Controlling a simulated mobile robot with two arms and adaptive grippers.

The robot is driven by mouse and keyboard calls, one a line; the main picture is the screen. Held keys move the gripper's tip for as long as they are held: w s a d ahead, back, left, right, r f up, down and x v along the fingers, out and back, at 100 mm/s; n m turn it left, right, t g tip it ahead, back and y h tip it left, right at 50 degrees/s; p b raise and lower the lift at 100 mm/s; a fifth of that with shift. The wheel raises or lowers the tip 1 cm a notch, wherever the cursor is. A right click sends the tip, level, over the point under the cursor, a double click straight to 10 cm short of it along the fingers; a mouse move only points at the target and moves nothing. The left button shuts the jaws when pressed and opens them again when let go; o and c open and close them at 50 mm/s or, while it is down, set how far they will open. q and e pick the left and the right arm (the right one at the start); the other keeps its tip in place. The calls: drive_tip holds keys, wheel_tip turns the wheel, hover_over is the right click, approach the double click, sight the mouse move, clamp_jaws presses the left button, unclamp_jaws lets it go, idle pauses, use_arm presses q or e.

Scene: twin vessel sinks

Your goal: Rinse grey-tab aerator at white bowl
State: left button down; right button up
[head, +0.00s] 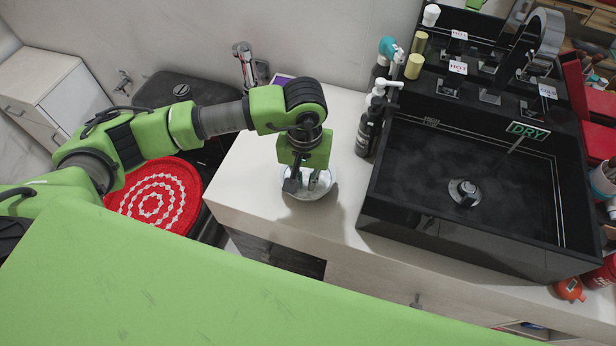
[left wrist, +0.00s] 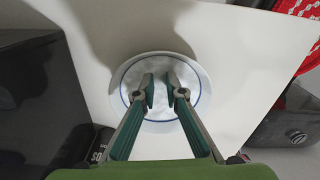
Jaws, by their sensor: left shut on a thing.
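My left gripper (head: 306,188) points down over a small round white dish (head: 322,190) on the pale counter. The left wrist view shows its green fingers (left wrist: 163,92) above this dish (left wrist: 130,96), which has a thin blue ring near its rim. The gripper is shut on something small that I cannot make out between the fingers. I cannot pick out the grey tab or the aerator in either view. I cannot tell whether this dish is the white bowl; no white sink shows. My right gripper is not in view.
A black square basin (head: 400,222) with a "DRY" sign (head: 527,131) and a chrome tap (head: 546,42) stands right of the dish. Pump bottles (head: 369,125) stand between them. A red patterned round mat (head: 157,196) lies left. The counter in front of the dish is clear.

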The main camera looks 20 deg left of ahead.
sight(305, 188)
use_arm(q)
drive_tip(key=shift+r+p, duration=1.2)
drive_tip(key=shift+r, duration=2.35)
